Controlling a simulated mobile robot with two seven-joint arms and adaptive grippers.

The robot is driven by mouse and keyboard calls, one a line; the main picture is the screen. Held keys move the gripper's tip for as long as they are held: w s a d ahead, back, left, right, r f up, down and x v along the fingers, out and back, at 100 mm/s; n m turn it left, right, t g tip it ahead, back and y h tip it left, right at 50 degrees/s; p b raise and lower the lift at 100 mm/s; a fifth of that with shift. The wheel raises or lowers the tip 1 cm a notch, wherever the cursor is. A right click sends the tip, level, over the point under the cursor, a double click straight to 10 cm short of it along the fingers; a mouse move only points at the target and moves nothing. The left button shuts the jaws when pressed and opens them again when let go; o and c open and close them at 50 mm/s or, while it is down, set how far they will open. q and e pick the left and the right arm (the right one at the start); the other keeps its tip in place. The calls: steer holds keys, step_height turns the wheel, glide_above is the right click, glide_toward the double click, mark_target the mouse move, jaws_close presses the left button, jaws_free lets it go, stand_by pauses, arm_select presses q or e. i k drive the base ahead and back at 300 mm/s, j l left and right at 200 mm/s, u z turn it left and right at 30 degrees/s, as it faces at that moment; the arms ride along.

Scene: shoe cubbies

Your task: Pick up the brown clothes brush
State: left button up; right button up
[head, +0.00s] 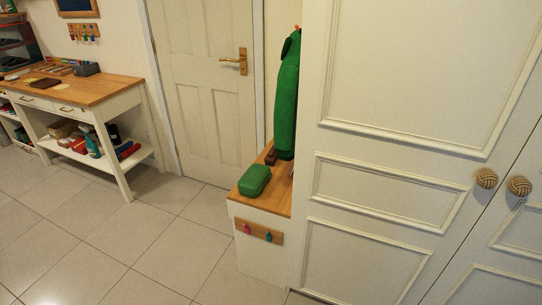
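A small dark reddish-brown object (271,157) lies on the wooden top of the low white bench (281,205), behind a green case and beside a hanging green garment. It may be the brown clothes brush, but it is too small to be sure. Another flat dark brown item (45,83) lies on the wooden table top at the left; I cannot tell what it is. Neither of my grippers shows in the head view.
The green case (254,180) sits on the bench. The green garment (287,95) hangs above its back. White cupboard doors (400,110) stand close on the right. A closed door (212,85) is behind. The table (110,90) holds several items. The tiled floor (150,245) is clear.

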mark_target(270, 160)
steer(key=j+z, duration=0.15)
steer(key=z, duration=0.2)
steer(key=j+z, duration=0.1)
steer(key=z, duration=0.2)
steer(key=j+z, duration=0.15)
steer(key=j, duration=0.6)
steer(key=j+z, duration=0.15)
steer(key=j, duration=0.6)
steer(key=j+z, duration=0.15)
steer(key=j, duration=0.6)
steer(key=k+j+z, duration=0.15)
steer(key=j, duration=0.55)
steer(key=i+j+z, duration=0.15)
steer(key=z, duration=0.25)
steer(key=i+j+z, duration=0.1)
steer(key=j+z, duration=0.45)
steer(key=z, duration=0.2)
steer(key=i+j+z, duration=0.1)
steer(key=j+z, duration=0.3)
steer(key=l, duration=0.1)
